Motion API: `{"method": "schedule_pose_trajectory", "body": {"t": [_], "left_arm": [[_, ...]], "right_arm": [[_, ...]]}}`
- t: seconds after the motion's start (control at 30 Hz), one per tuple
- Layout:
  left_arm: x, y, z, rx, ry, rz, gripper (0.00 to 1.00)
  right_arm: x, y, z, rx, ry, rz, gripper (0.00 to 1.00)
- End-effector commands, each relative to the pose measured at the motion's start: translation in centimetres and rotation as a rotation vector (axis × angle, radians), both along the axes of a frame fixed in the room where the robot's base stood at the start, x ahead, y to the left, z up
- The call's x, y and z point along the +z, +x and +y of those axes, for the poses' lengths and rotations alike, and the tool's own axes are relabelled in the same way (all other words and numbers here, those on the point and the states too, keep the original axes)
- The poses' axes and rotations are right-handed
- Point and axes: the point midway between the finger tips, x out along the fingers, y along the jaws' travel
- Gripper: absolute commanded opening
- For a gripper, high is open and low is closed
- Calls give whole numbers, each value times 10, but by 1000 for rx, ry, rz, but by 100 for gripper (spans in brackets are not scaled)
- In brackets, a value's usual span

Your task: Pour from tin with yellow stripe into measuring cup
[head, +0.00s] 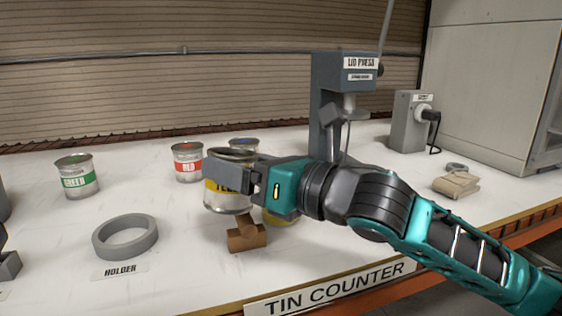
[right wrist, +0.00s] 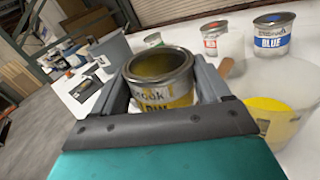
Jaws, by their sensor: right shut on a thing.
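The tin with the yellow stripe (head: 222,203) is in the head view, left of the middle, and looks about upright. My right gripper (head: 236,172) is shut on it, with a finger on each side. In the right wrist view the tin (right wrist: 163,92) is open at the top and yellow shows inside. The clear measuring cup (right wrist: 278,125) stands beside it at the right of that view, with yellow in it. In the head view the measuring cup (head: 283,217) is mostly hidden behind my gripper. I cannot tell whether the tin touches the counter.
A brown block (head: 247,238) lies in front of the tin. A grey ring holder (head: 125,238) is at the left. Green (head: 77,178), red (head: 188,163) and blue (right wrist: 272,38) tins stand behind. The lid press (head: 335,100) is at the back. Bare counter lies around the holder.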

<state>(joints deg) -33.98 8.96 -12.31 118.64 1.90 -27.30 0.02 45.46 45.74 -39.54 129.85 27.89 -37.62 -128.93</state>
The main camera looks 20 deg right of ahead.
Motion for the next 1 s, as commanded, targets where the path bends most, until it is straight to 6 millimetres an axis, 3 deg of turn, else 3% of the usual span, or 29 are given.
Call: {"method": "schedule_pose_trajectory", "body": {"t": [0.2, 0.47, 1.0], "left_arm": [[20, 0, -1, 3, -3, 4, 100], [30, 0, -2, 6, -8, 3, 100], [85, 0, -1, 3, -4, 2, 100]], "right_arm": [[8, -7, 10, 2, -113, -75, 30], [10, -9, 14, 0, -167, -110, 30], [59, -10, 14, 0, -171, -112, 30]]}}
